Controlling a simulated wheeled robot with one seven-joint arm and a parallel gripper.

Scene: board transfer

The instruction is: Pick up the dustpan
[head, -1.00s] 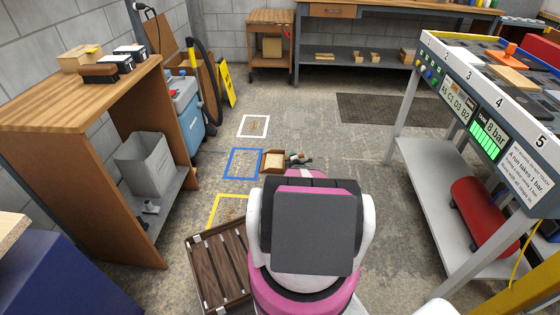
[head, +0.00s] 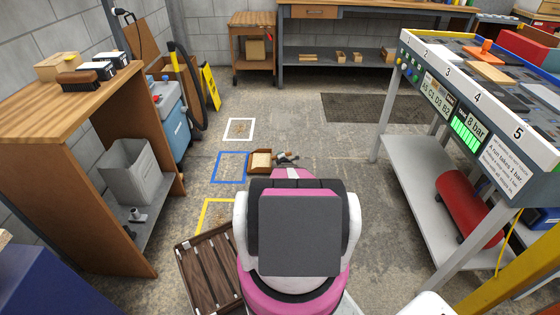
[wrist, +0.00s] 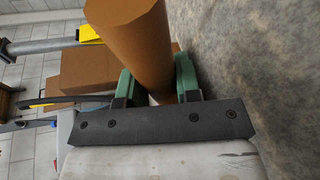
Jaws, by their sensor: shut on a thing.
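The dustpan (head: 262,160), brown with a pale inside, is just left of my gripper (head: 287,157) in the head view, beyond the pink end of my arm. In the wrist view my gripper's green fingers (wrist: 160,85) are shut on a thick brown round piece (wrist: 135,35), which looks like the dustpan's handle. The wrist view does not clearly show the pan part. My arm hides some of the floor below, and I cannot tell the exact height of the pan above the floor.
White (head: 239,129), blue (head: 229,168) and yellow (head: 203,214) outlines mark the floor. A dark slatted crate (head: 208,268) lies left of my arm. A wooden bench (head: 95,110) with a grey bin (head: 130,172) stands left, and a grey numbered rack (head: 415,165) right. Open floor lies ahead.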

